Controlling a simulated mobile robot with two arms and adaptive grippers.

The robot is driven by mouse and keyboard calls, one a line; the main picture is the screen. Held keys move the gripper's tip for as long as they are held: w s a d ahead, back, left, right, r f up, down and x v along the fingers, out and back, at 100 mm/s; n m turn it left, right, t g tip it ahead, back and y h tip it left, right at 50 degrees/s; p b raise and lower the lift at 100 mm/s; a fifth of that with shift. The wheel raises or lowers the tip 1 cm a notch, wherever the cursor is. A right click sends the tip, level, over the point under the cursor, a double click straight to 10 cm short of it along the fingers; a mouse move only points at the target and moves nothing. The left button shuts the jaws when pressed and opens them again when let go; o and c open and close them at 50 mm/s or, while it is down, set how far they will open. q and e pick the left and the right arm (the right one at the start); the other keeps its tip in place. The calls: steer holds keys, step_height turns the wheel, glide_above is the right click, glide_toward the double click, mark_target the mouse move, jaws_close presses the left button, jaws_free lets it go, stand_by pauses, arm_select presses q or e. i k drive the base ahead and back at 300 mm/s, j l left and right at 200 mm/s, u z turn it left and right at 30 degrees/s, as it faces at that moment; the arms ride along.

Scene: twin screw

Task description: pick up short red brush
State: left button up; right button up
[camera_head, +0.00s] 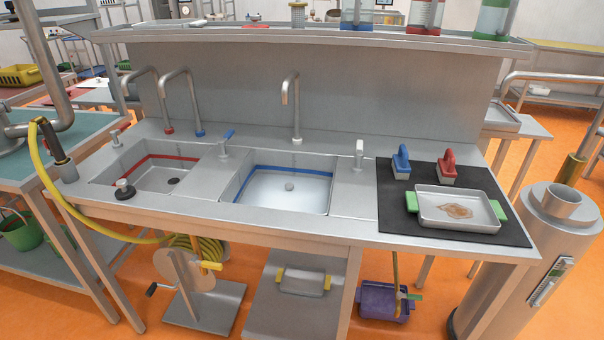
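A short red brush (447,165) with a pale bristle block stands upright on the black mat (393,213), at the right end of the steel sink counter. A similar blue brush (401,162) stands to its left, apart from it. A metal tray (455,222) with green handles and a brown stain inside lies on the mat just in front of the red brush. Neither of my grippers is in view.
Two sink basins fill the counter's left and middle, one with a red line (160,157), one with a blue line (291,167). Taps (290,105) rise behind them. An upper shelf (310,38) runs along the back. A metal cylinder (520,260) stands at the right.

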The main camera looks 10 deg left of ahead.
mark_target(447, 172)
steer(key=i+j+z, duration=0.25)
steer(key=i+j, duration=0.55)
steer(key=j, duration=0.15)
